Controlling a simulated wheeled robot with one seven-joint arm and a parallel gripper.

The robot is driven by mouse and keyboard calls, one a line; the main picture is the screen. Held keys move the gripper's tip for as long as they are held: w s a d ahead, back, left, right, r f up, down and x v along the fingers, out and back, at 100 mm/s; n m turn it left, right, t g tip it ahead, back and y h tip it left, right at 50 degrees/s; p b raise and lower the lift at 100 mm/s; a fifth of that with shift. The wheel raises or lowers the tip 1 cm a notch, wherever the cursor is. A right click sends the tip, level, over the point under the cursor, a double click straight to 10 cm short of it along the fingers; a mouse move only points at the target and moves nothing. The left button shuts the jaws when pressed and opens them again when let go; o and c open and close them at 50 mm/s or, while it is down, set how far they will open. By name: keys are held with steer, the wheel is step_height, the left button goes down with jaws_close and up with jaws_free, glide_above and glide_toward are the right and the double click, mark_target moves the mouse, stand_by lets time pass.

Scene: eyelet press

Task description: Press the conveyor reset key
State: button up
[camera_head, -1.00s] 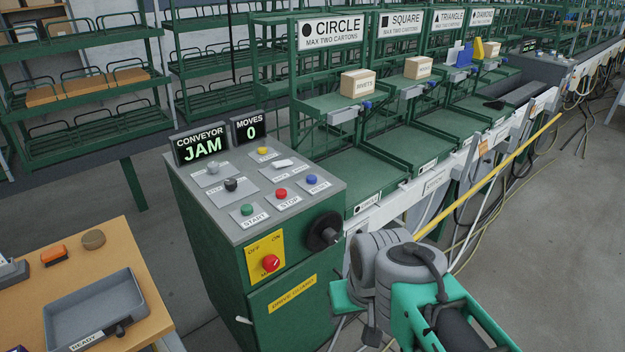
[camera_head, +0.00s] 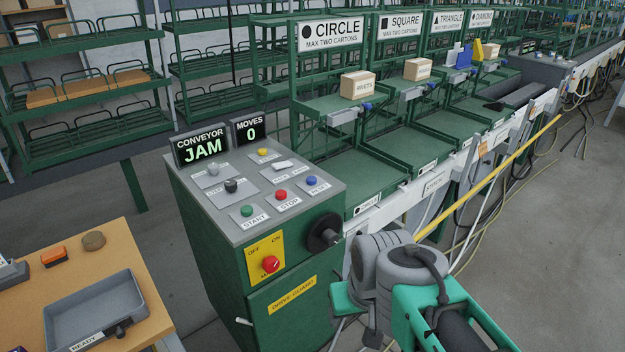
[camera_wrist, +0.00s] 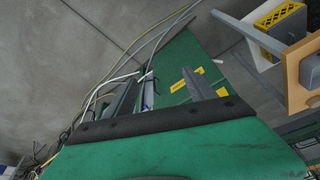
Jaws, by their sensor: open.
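The reset key is a blue round button (camera_head: 311,180) above a RESET label, at the right of the sloped top of the green control cabinet (camera_head: 210,215). The display (camera_head: 201,145) reads CONVEYOR JAM, and the one beside it (camera_head: 248,127) reads MOVES 0. My arm is at the lower right of the head view, in front of the cabinet's right side and apart from the key. My gripper (camera_wrist: 162,88) shows in the wrist view as two grey fingers spread apart, open and empty. They point down past the cabinet's green front and yellow labels. The key is not visible in the wrist view.
Near the blue key are a red STOP button (camera_head: 281,195), a green START button (camera_head: 246,210) and a yellow button (camera_head: 262,152). A black handwheel (camera_head: 323,232) and a red rotary switch (camera_head: 270,264) stick out of the cabinet. A wooden table with a grey tray (camera_head: 95,307) stands left.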

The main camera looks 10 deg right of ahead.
jaws_close()
stand_by(0.6)
stand_by(1.0)
